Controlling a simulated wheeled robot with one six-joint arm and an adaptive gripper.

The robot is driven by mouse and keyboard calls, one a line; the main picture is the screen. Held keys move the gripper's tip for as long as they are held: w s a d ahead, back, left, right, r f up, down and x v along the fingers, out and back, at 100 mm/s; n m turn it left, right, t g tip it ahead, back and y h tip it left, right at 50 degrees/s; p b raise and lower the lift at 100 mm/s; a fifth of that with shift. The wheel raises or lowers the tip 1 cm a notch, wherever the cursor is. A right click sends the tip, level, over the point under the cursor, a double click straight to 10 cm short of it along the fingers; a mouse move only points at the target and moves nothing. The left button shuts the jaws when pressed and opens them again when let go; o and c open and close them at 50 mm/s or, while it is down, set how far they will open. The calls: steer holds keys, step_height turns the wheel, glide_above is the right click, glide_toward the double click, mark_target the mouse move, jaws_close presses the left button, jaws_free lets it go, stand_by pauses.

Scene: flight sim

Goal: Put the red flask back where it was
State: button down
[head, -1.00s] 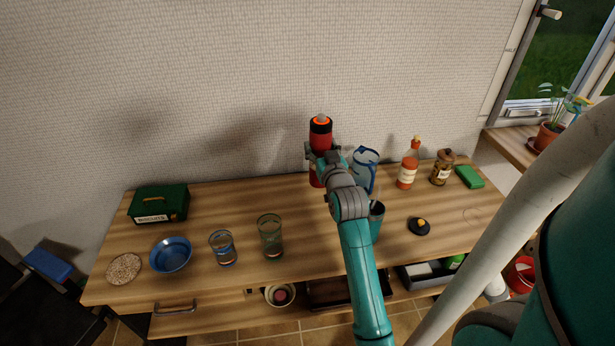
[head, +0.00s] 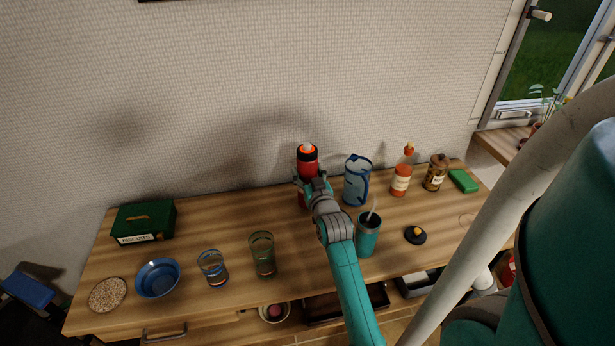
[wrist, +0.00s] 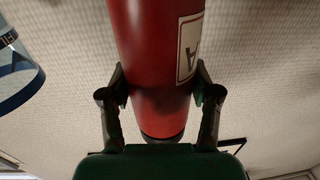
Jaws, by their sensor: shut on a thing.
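The red flask (head: 308,163), with a black and orange top, is upright near the wall at the back of the wooden table. My gripper (head: 312,186) is shut around its body from the front. In the wrist view the flask (wrist: 155,70) fills the middle between my two fingers (wrist: 160,98), with a pale label on its right side. My gripper hides the flask's lower part in the head view, so I cannot tell if its base touches the table.
A blue-patterned jug (head: 357,182) stands close to the right of the flask. A teal tumbler (head: 368,238) stands beside my forearm. Sauce bottle (head: 401,178) and jar (head: 435,173) are farther right. Glasses (head: 262,255) stand front left. The table left of the flask (head: 235,215) is clear.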

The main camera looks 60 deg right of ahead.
steer(key=shift+f, duration=0.7)
steer(key=shift+c, duration=1.2)
jaws_free()
steer(key=shift+f, duration=0.2)
steer(key=shift+r, duration=0.15)
steer(key=v, duration=1.2)
